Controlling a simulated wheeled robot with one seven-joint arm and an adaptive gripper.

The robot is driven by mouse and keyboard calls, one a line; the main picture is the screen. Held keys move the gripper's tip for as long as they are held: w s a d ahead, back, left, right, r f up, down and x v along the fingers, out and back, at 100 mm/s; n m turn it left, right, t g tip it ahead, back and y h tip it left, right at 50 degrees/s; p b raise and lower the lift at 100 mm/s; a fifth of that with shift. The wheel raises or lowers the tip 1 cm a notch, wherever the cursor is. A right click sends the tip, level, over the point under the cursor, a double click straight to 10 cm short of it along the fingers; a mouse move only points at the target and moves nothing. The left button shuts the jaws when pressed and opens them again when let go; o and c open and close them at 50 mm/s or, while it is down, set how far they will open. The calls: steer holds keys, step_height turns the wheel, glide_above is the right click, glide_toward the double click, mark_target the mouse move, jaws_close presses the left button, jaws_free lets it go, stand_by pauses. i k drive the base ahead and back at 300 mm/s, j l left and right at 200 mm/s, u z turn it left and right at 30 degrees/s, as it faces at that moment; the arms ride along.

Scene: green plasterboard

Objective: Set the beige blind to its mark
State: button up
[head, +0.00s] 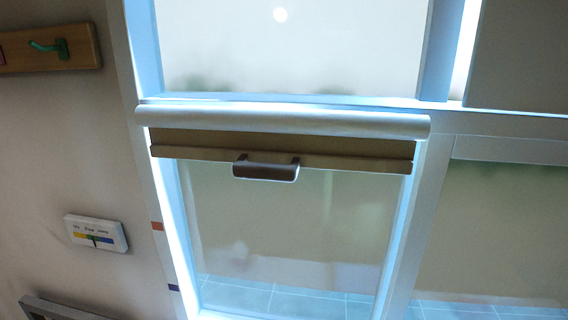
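The beige blind (205,143) hangs as a short brownish strip below a white roller housing (285,120) in the window frame. Its bottom bar (350,163) carries a dark handle (266,171) at the middle. On the left side of the frame are two small marks: an orange-red mark (157,226) and, lower, a dark blue mark (174,287). The blind's bottom bar is above both marks. Which mark belongs to the blind cannot be told from this view. My gripper is not in view.
A small white panel (96,233) with coloured stripes and tiny unreadable text is on the left wall. A wooden board with a green hook (48,46) is at the upper left. A grey-framed item (55,310) shows at the lower left. The space before the window looks clear.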

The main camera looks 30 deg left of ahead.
mark_target(271, 156)
steer(key=u, duration=1.55)
